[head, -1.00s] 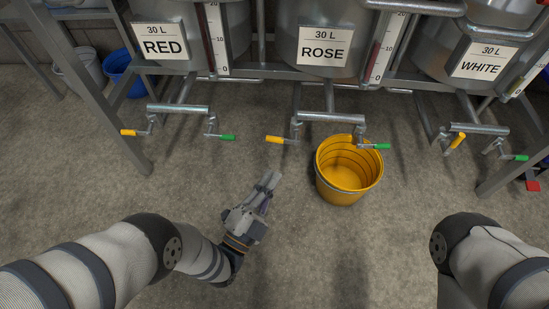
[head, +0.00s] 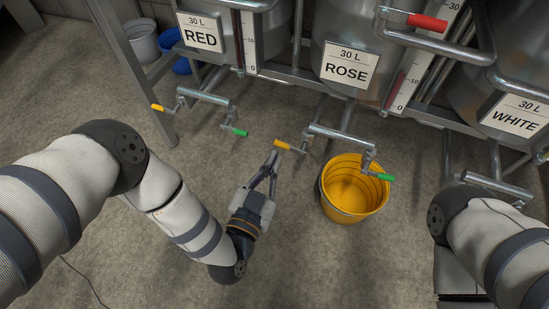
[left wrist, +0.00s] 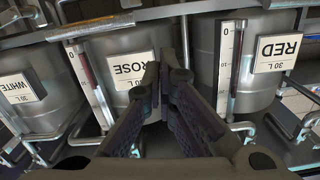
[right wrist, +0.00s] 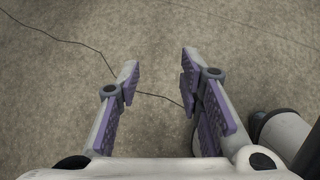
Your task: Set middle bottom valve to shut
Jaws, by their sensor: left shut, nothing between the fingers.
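The middle tank (head: 345,88) is labelled ROSE, with a cross pipe (head: 340,135) below it. At the pipe's left end a valve has a yellow handle (head: 289,147) pointing left. At its right end a valve has a green handle (head: 379,176) pointing right, over a yellow bucket (head: 354,212). My left gripper (head: 273,158) is shut and empty, its tips close to the yellow handle; I cannot tell whether they touch. In the left wrist view its fingers (left wrist: 160,72) meet in front of the ROSE tank. My right gripper (right wrist: 160,65) is open and empty above the floor.
The RED tank's valves carry a yellow handle (head: 158,107) and a green handle (head: 239,132). A red handle (head: 428,22) is at upper right. My right arm partly hides the WHITE tank's lower pipe (head: 495,184). The floor (head: 300,260) in front is clear.

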